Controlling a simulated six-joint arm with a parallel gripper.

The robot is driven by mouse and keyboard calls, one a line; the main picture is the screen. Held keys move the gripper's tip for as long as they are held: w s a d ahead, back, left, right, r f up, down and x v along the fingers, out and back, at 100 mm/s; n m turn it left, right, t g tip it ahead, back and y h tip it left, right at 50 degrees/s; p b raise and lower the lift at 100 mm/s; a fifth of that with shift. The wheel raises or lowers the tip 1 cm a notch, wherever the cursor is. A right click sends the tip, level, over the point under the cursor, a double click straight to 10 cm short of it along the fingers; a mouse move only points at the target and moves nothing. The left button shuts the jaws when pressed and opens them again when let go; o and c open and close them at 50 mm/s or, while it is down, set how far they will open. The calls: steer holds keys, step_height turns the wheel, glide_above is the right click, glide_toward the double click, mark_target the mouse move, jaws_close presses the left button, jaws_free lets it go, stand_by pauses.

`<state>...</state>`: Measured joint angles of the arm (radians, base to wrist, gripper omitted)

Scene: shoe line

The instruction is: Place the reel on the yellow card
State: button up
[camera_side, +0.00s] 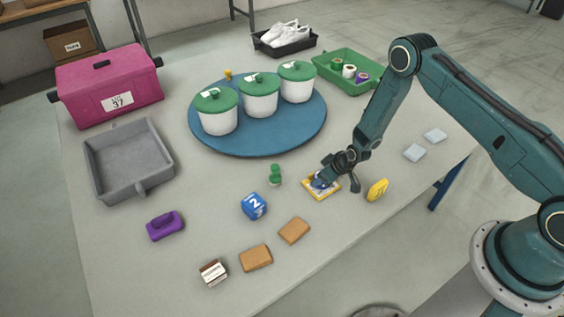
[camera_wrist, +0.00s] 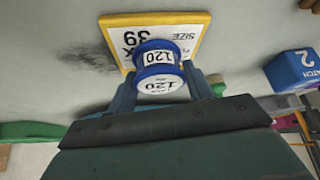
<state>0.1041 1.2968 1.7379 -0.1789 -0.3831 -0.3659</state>
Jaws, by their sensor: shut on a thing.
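The yellow card (camera_side: 309,189) lies flat on the table, with a white face. In the wrist view the yellow card (camera_wrist: 190,40) shows the print "SIZE 39". The reel (camera_wrist: 158,72) is blue with a white label reading "120". My gripper (camera_wrist: 160,80) is shut on the reel, one finger on each side. In the side view my gripper (camera_side: 330,178) points down over the card and partly hides the blue reel (camera_side: 317,183). The reel is over the card's area; I cannot tell whether it touches it.
A blue die-like block (camera_side: 253,206), a green peg-like piece (camera_side: 275,174) and a yellow piece (camera_side: 377,190) stand near the card. A blue round board (camera_side: 258,143) with white, green-lidded pots is behind. Tan blocks (camera_side: 294,230) lie in front.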

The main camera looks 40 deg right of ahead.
steer(key=shift+f, duration=0.15)
steer(key=o, duration=1)
steer(key=shift+c, duration=0.2)
steer(key=v, duration=1.2)
